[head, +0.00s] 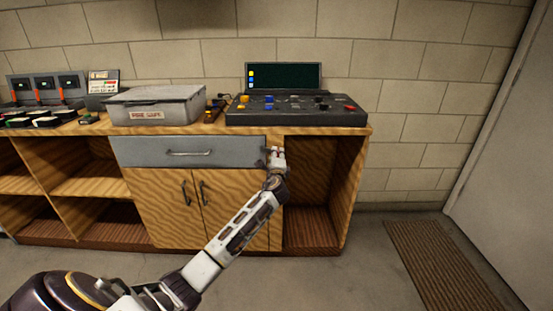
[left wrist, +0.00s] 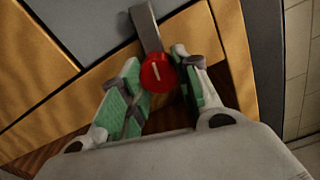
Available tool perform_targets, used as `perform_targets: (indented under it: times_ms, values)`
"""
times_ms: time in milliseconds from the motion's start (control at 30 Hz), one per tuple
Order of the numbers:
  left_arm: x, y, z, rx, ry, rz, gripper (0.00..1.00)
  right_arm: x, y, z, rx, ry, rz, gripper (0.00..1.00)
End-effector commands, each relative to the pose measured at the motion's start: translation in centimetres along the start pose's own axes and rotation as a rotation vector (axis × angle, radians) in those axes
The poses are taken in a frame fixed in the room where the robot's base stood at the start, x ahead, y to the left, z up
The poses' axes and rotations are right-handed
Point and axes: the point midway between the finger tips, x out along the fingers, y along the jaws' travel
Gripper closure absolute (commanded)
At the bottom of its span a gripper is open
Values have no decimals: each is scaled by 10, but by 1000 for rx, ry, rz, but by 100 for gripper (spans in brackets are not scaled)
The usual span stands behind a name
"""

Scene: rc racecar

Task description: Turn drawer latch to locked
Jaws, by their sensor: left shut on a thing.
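The drawer latch shows in the left wrist view as a red round knob (left wrist: 157,74) with a pale line mark, at the end of a grey metal bar (left wrist: 147,26). The grey drawer front (head: 190,152) has a bar handle and sits under the worktop. My left gripper (head: 276,157) is at the right end of this drawer front, in front of the cabinet. In the left wrist view the green-padded fingers (left wrist: 160,84) are on both sides of the red knob, shut on it. The latch is hidden behind the gripper in the head view. My right gripper is out of view.
Wooden doors (head: 172,205) lie below the drawer, with an open compartment (head: 310,190) to the right. A grey case (head: 155,104) and a black control console (head: 295,108) stand on the worktop. Floor is clear to the right, near a brown mat (head: 440,265).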

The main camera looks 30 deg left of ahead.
Motion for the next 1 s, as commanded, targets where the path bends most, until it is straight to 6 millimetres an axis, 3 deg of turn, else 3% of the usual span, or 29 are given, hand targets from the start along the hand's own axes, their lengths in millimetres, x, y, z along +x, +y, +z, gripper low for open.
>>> perform_targets:
  times_ms: [233,400,900,933,1000]
  values:
    - [0,1,1,-161,-2,2,92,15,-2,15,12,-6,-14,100]
    - [0,0,1,-220,-2,2,92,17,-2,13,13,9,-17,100]
    - [0,0,1,-245,-2,2,92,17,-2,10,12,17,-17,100]
    - [0,0,1,-244,-2,2,65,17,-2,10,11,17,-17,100]
    - [0,0,1,-244,-2,2,56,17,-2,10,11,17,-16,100]
